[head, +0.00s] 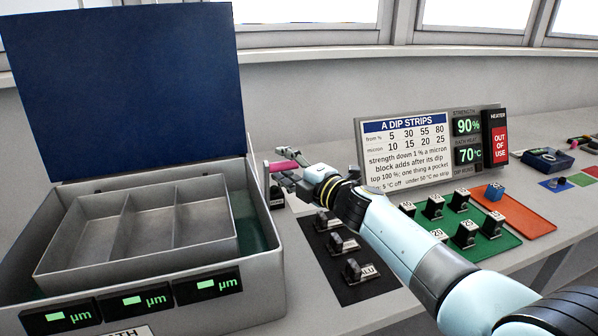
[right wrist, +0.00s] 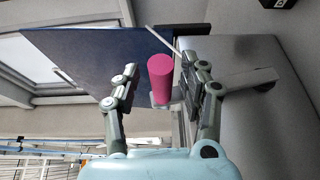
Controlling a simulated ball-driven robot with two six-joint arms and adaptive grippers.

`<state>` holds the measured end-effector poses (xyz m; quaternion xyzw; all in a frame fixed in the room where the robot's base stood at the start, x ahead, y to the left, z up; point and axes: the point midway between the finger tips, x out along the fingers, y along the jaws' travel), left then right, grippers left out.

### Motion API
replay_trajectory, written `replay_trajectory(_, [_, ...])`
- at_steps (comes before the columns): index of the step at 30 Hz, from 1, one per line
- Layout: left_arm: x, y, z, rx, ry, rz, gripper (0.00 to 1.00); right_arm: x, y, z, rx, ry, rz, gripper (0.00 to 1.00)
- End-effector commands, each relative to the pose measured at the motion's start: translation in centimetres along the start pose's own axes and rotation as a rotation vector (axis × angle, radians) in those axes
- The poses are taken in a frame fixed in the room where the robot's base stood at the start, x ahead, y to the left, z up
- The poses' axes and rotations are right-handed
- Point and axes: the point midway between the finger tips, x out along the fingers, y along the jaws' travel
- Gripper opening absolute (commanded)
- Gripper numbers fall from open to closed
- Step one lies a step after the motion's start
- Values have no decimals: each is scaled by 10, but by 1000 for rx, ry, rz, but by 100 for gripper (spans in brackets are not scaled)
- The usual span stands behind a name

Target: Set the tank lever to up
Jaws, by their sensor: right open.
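The tank (head: 262,262) is a grey box with its dark blue lid (head: 125,90) standing open. The tank lever shows a pink handle (head: 281,166) at the tank's right side; its lower part is hidden by my gripper. My right gripper (head: 288,172) is open at the handle. In the right wrist view the pink handle (right wrist: 160,78) stands between the two spread fingers of my right gripper (right wrist: 157,88), and no clear grip on it shows. My left gripper is not in view.
A grey tray (head: 135,268) with three compartments sits in the tank. A black mat (head: 335,285) with dark blocks lies under my right forearm. A green mat (head: 500,245) with several blocks, an orange mat (head: 535,222) and a sign panel (head: 410,150) stand to the right.

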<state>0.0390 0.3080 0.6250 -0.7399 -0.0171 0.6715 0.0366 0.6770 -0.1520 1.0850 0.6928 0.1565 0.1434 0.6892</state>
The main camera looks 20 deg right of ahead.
Motion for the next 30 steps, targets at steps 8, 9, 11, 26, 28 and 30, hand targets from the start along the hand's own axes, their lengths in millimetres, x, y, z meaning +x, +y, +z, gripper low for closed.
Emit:
replay_trajectory(8, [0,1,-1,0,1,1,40,-55,-2,0,-3,-1,-2,44])
replay_trajectory(9, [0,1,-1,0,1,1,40,-64,-2,0,-4,-1,-3,44])
replay_trajectory(11, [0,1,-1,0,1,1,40,-77,-1,1,-4,-1,-2,44])
replay_trajectory(26, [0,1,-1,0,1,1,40,-114,1,0,-1,0,1,44])
replay_trajectory(28, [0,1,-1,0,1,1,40,-114,1,0,-1,0,1,44])
replay_trajectory(30, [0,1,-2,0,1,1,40,-114,1,0,0,0,1,44])
